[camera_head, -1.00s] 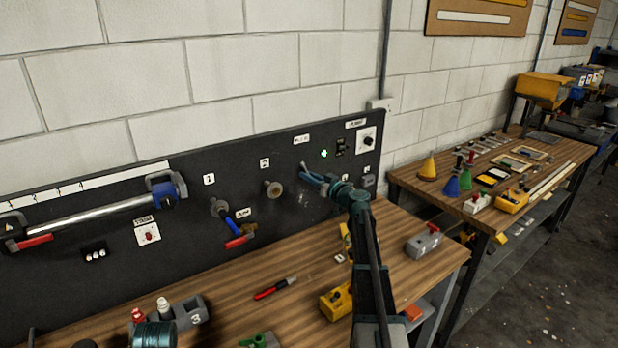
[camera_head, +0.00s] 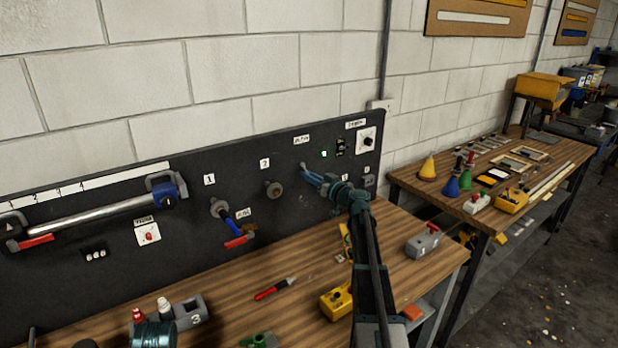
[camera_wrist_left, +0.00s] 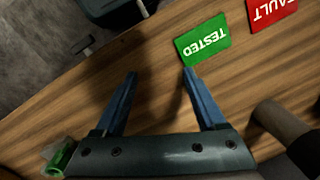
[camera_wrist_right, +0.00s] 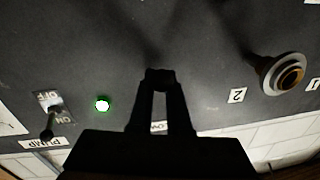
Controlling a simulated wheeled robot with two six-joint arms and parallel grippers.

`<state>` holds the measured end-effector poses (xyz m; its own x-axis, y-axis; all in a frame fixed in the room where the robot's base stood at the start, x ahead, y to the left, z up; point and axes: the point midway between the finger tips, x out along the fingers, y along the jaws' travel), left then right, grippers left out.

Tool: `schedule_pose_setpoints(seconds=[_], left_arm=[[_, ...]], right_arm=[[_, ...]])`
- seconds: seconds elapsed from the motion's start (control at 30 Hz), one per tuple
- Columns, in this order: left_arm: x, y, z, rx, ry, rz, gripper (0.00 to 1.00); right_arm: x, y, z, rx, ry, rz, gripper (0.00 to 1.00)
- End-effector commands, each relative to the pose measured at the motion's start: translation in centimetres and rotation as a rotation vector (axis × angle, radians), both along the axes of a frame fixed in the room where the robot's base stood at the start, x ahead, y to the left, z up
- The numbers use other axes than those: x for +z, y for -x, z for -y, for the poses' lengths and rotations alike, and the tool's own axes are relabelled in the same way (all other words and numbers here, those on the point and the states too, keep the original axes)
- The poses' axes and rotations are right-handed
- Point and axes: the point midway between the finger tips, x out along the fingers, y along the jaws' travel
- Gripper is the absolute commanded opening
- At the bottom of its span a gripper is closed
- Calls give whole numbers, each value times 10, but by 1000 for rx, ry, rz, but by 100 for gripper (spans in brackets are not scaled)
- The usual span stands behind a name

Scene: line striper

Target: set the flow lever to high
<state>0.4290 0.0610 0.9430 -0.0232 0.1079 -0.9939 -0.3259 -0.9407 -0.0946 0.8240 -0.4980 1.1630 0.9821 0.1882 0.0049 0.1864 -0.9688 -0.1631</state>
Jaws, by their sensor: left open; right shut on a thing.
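My right gripper (camera_head: 306,172) reaches the black wall panel below a small white label (camera_head: 301,140). In the right wrist view its fingers (camera_wrist_right: 160,80) are shut on a small dark part at the panel, which I take for the flow lever. The fingers hide most of it, so its setting cannot be read. A partly covered label (camera_wrist_right: 159,127) shows behind the fingers. My left gripper (camera_wrist_left: 158,75) is open and empty above a wooden bench top, near a green TESTED card (camera_wrist_left: 203,42).
A lit green lamp (camera_head: 324,154) and a pump switch (camera_wrist_right: 52,108) are beside the right gripper. A round brass fitting (camera_head: 273,189) is on its left. The bench (camera_head: 235,315) below holds a red marker (camera_head: 275,289) and a yellow box (camera_head: 337,302). A red FAULT card (camera_wrist_left: 270,12) lies near the left gripper.

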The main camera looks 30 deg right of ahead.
Motion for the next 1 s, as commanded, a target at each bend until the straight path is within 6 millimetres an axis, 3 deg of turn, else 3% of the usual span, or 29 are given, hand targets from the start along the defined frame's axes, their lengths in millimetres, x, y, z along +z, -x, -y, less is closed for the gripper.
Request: schedule_pose_setpoints(seconds=[0.3, 1.0], left_arm=[[-1, 0, 0, 0, 0, 0, 73], [27, 0, 0, 0, 0, 0, 73]], right_arm=[[-3, 3, -5, 9, 10, -8, 0], [4, 6, -5, 9, 16, -104, 0]])
